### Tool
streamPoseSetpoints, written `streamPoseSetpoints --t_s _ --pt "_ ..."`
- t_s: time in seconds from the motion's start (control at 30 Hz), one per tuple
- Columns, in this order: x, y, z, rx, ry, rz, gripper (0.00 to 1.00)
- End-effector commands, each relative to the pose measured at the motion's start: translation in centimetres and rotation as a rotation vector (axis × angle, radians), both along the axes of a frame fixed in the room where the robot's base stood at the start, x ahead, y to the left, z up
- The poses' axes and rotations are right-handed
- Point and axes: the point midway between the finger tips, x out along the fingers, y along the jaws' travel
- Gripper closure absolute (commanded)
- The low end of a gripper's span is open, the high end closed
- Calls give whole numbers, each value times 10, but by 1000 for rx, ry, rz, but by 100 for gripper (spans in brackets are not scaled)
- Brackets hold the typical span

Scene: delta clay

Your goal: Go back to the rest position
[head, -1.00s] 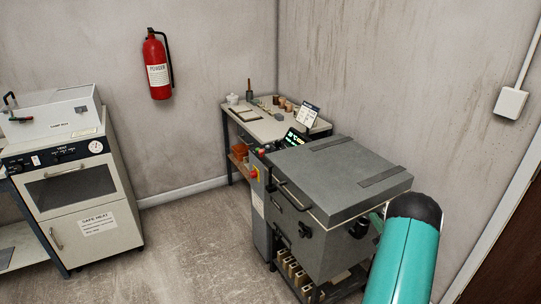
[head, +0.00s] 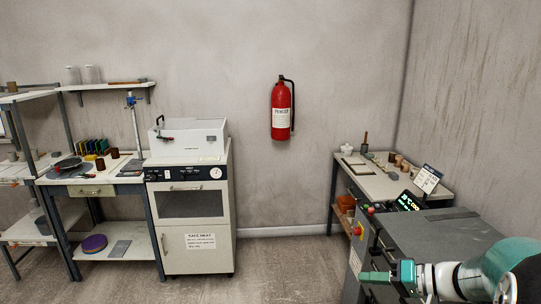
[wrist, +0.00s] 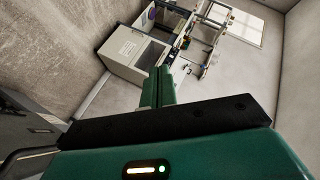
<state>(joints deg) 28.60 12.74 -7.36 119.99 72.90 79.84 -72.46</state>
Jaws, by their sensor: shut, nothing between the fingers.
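My gripper (head: 382,277) shows at the lower right of the head view, at the end of my teal arm, pointing left. Its fingers are together with nothing between them. It is in front of the grey kiln (head: 445,240) as seen in the picture, and I cannot tell the gap between them. In the wrist view the two green fingers (wrist: 162,85) lie side by side, closed, pointing towards the far cabinets and shelves.
A white oven cabinet (head: 190,225) stands left of centre, beside a workbench (head: 95,190) with tools. A small table (head: 385,185) with pots stands at the back right. A red extinguisher (head: 281,110) hangs on the wall. The floor (head: 285,265) between is clear.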

Motion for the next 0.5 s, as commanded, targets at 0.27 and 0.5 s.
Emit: streamPoseSetpoints --t_s 0.27,0.5 --pt "-77 82 17 -289 261 123 100" --pt "-138 105 21 -599 351 73 100"
